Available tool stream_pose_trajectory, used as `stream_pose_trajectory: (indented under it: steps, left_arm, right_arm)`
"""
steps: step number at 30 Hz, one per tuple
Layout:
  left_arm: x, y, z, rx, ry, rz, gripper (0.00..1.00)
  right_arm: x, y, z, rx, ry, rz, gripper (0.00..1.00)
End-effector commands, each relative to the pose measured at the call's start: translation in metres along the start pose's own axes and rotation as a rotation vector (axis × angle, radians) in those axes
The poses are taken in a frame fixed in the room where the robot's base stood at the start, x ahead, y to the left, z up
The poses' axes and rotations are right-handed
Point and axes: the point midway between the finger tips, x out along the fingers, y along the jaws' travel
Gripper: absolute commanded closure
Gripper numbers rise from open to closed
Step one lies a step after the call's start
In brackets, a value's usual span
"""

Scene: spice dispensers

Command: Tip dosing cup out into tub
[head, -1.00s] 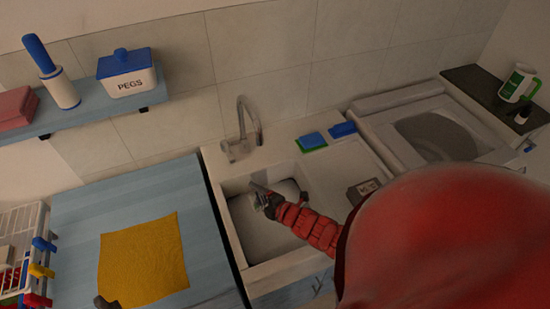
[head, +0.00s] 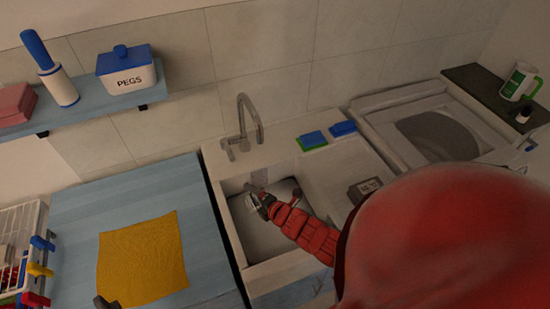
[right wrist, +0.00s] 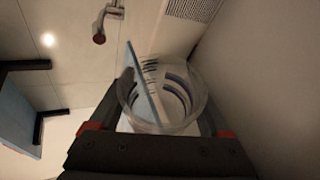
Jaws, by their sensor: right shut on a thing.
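My right gripper (head: 262,203) is over the white tub (head: 240,258) of the sink and is shut on the dosing cup. The clear, see-through cup (right wrist: 188,112), with dark measuring marks, sits between the dark fingers in the right wrist view, its round mouth showing. In the head view the cup is faint and small at the gripper's tip, so its tilt and contents are unclear. A small dark grey piece (head: 106,302) at the bottom edge may be part of my left gripper; its jaws are not visible.
A grey tap (head: 246,122) stands behind the tub. Blue sponges (head: 312,139) and a dark box (head: 364,188) lie right of it. A blue worktop (head: 80,210) with a yellow cloth (head: 143,260) is on the left. The washer (head: 440,135) is at the right.

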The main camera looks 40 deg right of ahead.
Motion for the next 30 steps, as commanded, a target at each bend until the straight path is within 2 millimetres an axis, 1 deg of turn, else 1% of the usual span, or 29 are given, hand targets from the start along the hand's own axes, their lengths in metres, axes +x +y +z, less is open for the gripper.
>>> stream_pose_trajectory:
  steps: [5,8,15,18,20,22,26,27,28,30]
  left_arm:
    - [-0.012,0.001,0.002,0.000,0.000,0.000,0.50]
    - [-0.026,0.001,0.004,0.000,0.000,0.000,0.50]
    - [-0.057,0.003,0.010,0.000,0.000,0.000,0.50]
    - [-0.066,0.003,0.011,0.000,0.000,0.000,0.50]
    - [-0.067,0.003,0.011,0.000,0.000,0.000,0.50]
    - [-0.073,0.004,0.012,0.000,0.000,0.000,0.50]
    - [-0.087,0.004,0.015,0.000,0.000,0.000,0.50]
    - [-0.090,0.004,0.015,0.000,0.000,0.000,0.50]
    - [-0.079,0.004,0.013,0.000,-0.001,0.000,0.50]
    - [-0.073,0.004,0.012,0.000,0.000,0.000,0.50]
  right_arm:
    - [0.004,-0.002,-0.004,-0.045,-0.024,-0.014,0.85]
    - [0.008,-0.006,-0.006,-0.119,-0.054,-0.039,0.85]
    - [0.014,-0.017,-0.007,-0.350,-0.154,-0.131,0.85]
    - [0.015,-0.021,-0.008,-0.456,-0.201,-0.173,0.85]
    - [0.016,-0.022,-0.010,-0.510,-0.224,-0.196,0.85]
    - [0.019,-0.026,-0.012,-0.577,-0.255,-0.225,0.85]
    - [0.025,-0.031,-0.021,-0.677,-0.300,-0.269,0.85]
    - [0.025,-0.031,-0.025,-0.709,-0.312,-0.281,0.85]
    - [0.020,-0.018,-0.024,-0.731,-0.325,-0.292,0.85]
    - [0.016,-0.006,-0.028,-0.784,-0.348,-0.313,0.85]
